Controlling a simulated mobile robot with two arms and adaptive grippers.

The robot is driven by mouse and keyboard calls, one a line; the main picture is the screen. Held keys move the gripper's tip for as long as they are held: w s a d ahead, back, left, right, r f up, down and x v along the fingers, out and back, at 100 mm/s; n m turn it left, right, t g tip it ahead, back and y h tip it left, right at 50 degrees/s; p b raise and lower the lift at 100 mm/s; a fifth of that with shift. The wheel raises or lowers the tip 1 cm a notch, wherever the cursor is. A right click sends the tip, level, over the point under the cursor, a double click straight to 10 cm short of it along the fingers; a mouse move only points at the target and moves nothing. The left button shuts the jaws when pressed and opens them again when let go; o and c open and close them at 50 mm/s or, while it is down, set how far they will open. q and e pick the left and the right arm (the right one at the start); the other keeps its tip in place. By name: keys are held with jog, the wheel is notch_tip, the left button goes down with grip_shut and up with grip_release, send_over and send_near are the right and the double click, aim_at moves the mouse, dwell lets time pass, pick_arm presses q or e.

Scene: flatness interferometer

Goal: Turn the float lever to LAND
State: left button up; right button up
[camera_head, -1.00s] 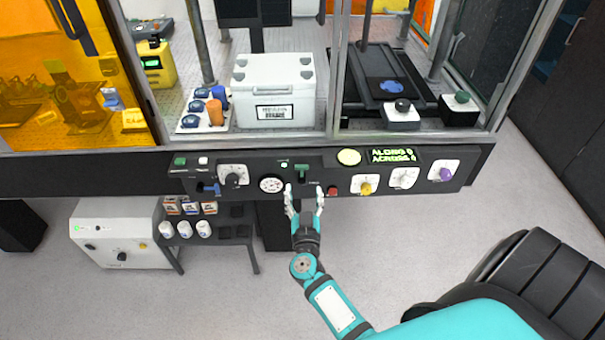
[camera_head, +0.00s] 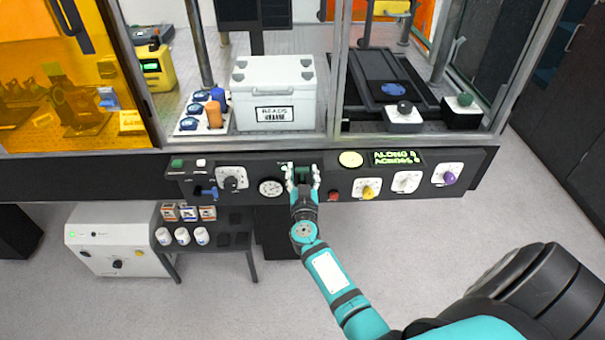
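The float lever appears to be the green handle (camera_head: 303,173) on the dark control panel (camera_head: 240,162), to the right of a round white gauge (camera_head: 270,187). Its label is too small or hidden to read. My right gripper (camera_head: 302,169) is at the panel, its fingers apart, one on each side of the green handle. Whether the fingers touch the handle cannot be told. The lower part of the handle is partly hidden by the gripper. My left gripper is not in view.
Near my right gripper are a red button (camera_head: 334,195), a yellow knob (camera_head: 367,189) and a lit yellow button (camera_head: 350,159). A green display (camera_head: 397,157) reads ALONG and ACROSS. A white crate (camera_head: 275,92) stands behind the glass above.

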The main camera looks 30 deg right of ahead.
jog(key=c, duration=0.8)
